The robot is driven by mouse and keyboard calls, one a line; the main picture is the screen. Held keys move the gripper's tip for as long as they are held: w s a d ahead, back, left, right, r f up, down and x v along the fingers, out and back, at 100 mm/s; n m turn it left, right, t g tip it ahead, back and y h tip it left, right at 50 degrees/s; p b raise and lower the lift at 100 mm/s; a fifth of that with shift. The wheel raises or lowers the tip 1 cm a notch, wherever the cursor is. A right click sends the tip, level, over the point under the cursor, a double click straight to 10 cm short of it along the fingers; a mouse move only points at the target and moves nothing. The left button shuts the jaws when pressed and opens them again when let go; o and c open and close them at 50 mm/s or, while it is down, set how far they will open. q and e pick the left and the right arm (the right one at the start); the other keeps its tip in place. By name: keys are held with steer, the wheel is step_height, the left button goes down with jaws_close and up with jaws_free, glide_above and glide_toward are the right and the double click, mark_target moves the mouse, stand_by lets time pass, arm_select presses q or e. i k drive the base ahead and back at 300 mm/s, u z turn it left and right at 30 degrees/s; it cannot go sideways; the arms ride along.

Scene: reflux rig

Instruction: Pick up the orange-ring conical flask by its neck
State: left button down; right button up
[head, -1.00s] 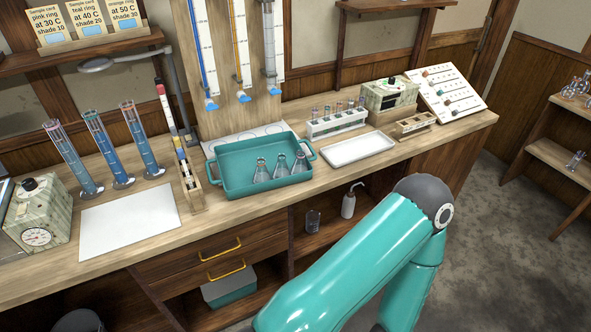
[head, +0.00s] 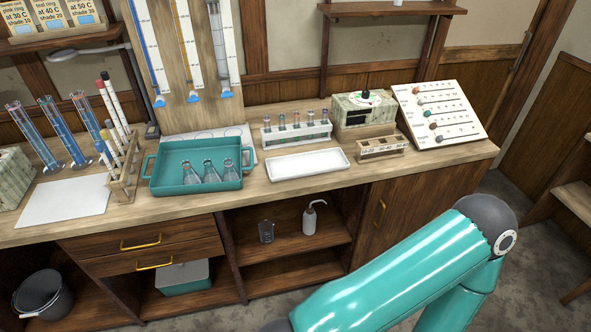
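Three clear conical flasks stand upright in the teal tray (head: 166,188) on the bench: a left flask (head: 190,176), a middle flask (head: 210,175) and a right flask (head: 231,174). Their necks point up above the tray floor. The ring colours are too small to tell, so I cannot say which flask has the orange ring. Neither of my grippers is in view. Only a teal link of one of my arms shows at the lower right, well apart from the tray.
Left of the tray stands a wooden rack (head: 122,186) with tall sticks. Right of it lie a white tray (head: 308,164), a test-tube rack (head: 296,134) and a small wooden block rack (head: 381,148). Burettes hang behind. A bucket (head: 42,294) stands at lower left.

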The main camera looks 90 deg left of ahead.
mark_target(190, 176)
steer(key=z, duration=0.3)
steer(key=i, duration=0.6)
steer(key=u, duration=2.2)
steer(key=i, duration=0.3)
steer(key=u, duration=2.5)
steer(key=k, duration=0.3)
steer(key=u, duration=0.45)
steer(key=i, duration=1.4)
steer(key=z, duration=0.45)
